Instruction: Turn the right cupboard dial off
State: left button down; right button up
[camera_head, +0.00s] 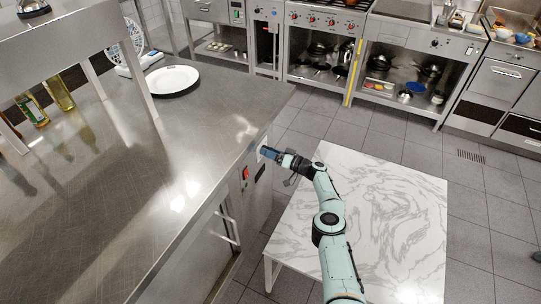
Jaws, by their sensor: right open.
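The steel counter cupboard (205,262) has a control panel on its right end. A red knob (246,173) sits on this panel, with a small dark rectangular fitting (260,172) to its right. My right gripper (268,153) is at the panel, above and right of the red knob and apart from it. It is open, with its tips close to the panel face. The part of the panel behind the tips is hidden, and I cannot tell whether they touch anything there. The knob is too small to read its setting. My left gripper is not in view.
A marble-topped table (390,215) stands under my right arm, close to the counter. A white plate (172,79) and bottles (59,93) are on the counter side. Stoves and steel cabinets (405,65) line the back. Tiled floor lies clear between.

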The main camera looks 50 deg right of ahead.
jog(key=c, duration=1)
jog(key=shift+f+n+b, duration=0.15)
jog(key=shift+n+b, duration=1.5)
jog(key=shift+n, duration=0.15)
jog(key=shift+f+n+b, duration=0.1)
jog(key=shift+n+b, duration=1.5)
jog(key=shift+n, duration=0.2)
